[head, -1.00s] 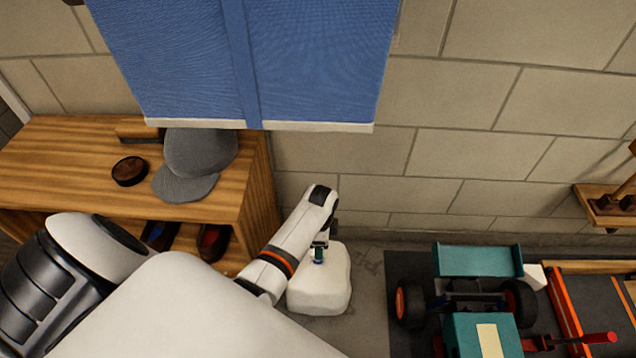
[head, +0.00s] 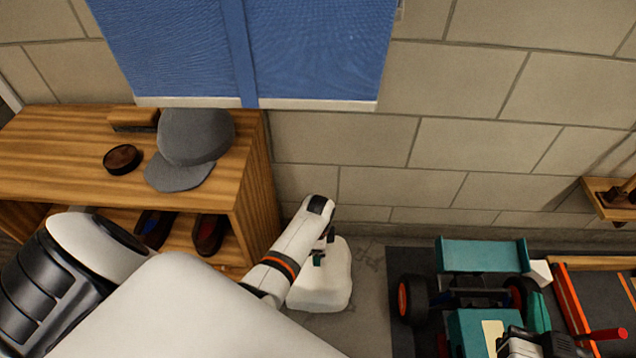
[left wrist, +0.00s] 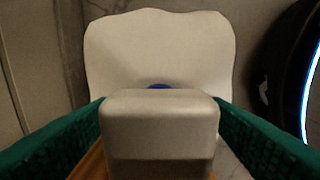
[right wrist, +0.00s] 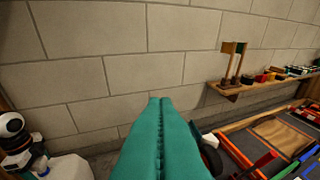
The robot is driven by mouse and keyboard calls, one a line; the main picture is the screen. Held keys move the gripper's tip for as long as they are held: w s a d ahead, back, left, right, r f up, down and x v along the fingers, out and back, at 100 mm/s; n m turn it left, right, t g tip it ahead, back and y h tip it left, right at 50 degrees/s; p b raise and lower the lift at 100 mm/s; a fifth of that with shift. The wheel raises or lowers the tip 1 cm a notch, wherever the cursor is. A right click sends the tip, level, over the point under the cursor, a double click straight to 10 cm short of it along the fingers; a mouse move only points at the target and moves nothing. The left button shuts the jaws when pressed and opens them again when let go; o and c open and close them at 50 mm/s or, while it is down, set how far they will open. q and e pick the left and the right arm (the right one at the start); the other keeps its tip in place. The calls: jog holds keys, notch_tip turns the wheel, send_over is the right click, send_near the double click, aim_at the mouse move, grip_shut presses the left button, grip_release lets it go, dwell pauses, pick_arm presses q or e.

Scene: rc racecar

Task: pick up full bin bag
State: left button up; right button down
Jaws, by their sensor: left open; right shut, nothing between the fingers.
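The full bin bag (head: 325,289) is a lumpy white sack standing on the floor beside the wooden cabinet. In the left wrist view the bag (left wrist: 158,45) lies straight ahead, with a bit of blue at its tie (left wrist: 158,86) partly hidden. My left gripper (head: 318,258) is at the top of the bag, its green fingers (left wrist: 160,103) open and apart; I cannot tell whether they touch it. My right gripper (head: 537,306) is over the car area, its teal fingers (right wrist: 160,104) shut and empty. The bag's edge also shows in the right wrist view (right wrist: 68,168).
The wooden cabinet (head: 247,205) with a grey cap (head: 193,138) and shoes (head: 209,233) stands left of the bag. A teal racecar (head: 480,255) sits on a dark mat at right. The block wall (head: 460,145) is behind. A strip of bare floor (head: 370,285) lies between bag and mat.

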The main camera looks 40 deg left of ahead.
pick_arm(q)
jog(key=shift+f+b, duration=0.3)
jog(key=shift+f, duration=0.45)
pick_arm(e)
jog(key=r+t, duration=0.2)
jog(key=w+r, duration=0.1)
jog(key=shift+a+r+t+y, duration=0.3)
jog(key=shift+a+t, duration=0.1)
pick_arm(q)
jog(key=shift+c, duration=0.6)
grip_shut()
pick_arm(e)
jog(key=shift+s, duration=0.1)
